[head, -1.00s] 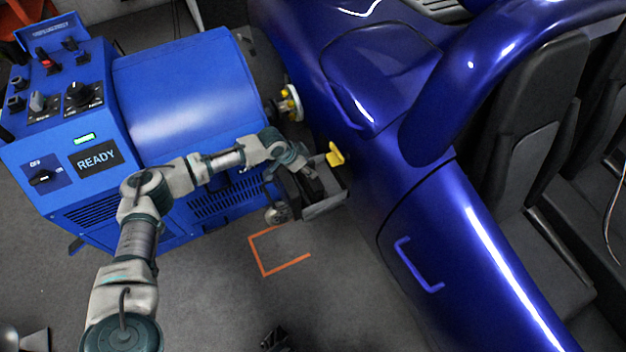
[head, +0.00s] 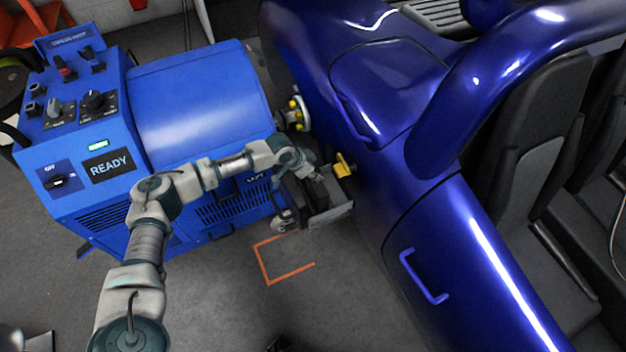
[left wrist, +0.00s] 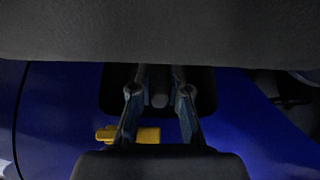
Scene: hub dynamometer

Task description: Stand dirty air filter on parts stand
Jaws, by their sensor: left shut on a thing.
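My left gripper (head: 312,178) reaches between the blue machine and the car. It is shut on a dark grey, box-shaped thing (head: 332,208), which I take to be the air filter. The thing has a lighter grey side and hangs tilted above the floor beside the car. In the left wrist view the gripper's fingers (left wrist: 160,135) straddle a dark block (left wrist: 160,166) at the bottom edge. The fingertips' contact is hidden. I cannot make out a parts stand. A dark tip at the bottom edge of the head view may be my right gripper (head: 278,344); its jaws do not show.
The blue dynamometer (head: 200,100) with its READY display stands left, the glossy blue car (head: 440,230) right. A yellow part (head: 343,165) sits close to the held thing, also visible in the left wrist view (left wrist: 140,135). Orange floor marking (head: 285,272) lies on clear floor below.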

